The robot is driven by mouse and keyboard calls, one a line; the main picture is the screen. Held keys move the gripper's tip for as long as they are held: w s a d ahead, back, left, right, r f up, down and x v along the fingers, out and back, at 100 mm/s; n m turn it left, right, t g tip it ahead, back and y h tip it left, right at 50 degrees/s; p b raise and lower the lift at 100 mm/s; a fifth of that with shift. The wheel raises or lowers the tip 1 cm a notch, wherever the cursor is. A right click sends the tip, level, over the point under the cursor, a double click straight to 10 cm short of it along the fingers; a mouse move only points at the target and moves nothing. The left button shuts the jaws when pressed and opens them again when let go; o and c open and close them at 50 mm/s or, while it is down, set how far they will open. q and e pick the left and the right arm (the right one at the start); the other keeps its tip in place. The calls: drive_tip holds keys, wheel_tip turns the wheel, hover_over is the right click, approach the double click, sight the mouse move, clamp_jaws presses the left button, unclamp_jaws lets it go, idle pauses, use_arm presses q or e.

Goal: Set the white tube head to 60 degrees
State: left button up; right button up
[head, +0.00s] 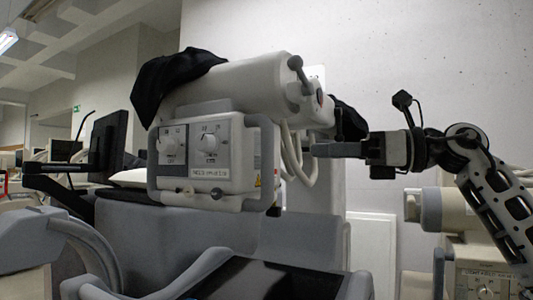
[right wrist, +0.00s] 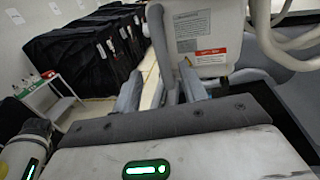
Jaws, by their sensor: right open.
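The white tube head (head: 240,88) is a thick cylinder above a control box (head: 225,178) with two dials on its face. It is tilted, its right end a little higher, and dark cloth lies over its left end. My right gripper (head: 322,150) is open and points left, just right of the control box. In the right wrist view its two grey fingers (right wrist: 162,88) are apart, with a labelled white housing (right wrist: 205,38) beyond them; contact cannot be told. My left gripper is not in view.
Pale cables (head: 297,155) hang behind the gripper's tips. Another beige machine (head: 465,210) stands at the lower right below my arm. A dark monitor (head: 108,145) is at the left. Black covered carts (right wrist: 85,55) line the wall in the right wrist view.

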sight(266, 152)
drive_tip(key=p+x, duration=0.1)
drive_tip(key=x, duration=1)
drive_tip(key=shift+r, duration=0.1)
clamp_jaws()
